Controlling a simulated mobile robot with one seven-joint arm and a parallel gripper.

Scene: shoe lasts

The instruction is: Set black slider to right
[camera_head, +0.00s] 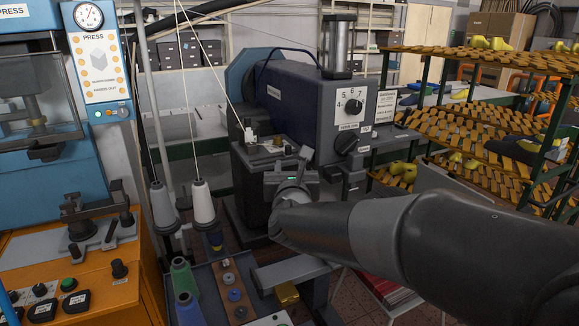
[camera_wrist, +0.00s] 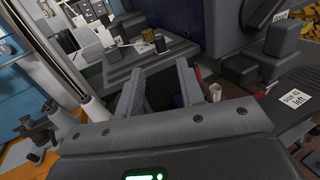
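My gripper (camera_head: 287,165) is in front of the dark grey machine, over its lower block. In the wrist view its two fingers (camera_wrist: 160,80) stand apart with nothing between them. I cannot tell for sure which part is the black slider. The grey machine's face has a black dial knob (camera_head: 354,107) numbered 4 to 7 and a larger black knob (camera_head: 346,143) below it. A black upright knob (camera_head: 119,268) stands on the orange panel at left. My gripper touches none of these.
The grey machine's block (camera_head: 254,180) carries small metal parts on top. White thread cones (camera_head: 203,202) stand left of my gripper. The orange console (camera_head: 90,265) and blue press (camera_head: 25,120) are at left. Racks of shoe lasts (camera_head: 470,110) are at right.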

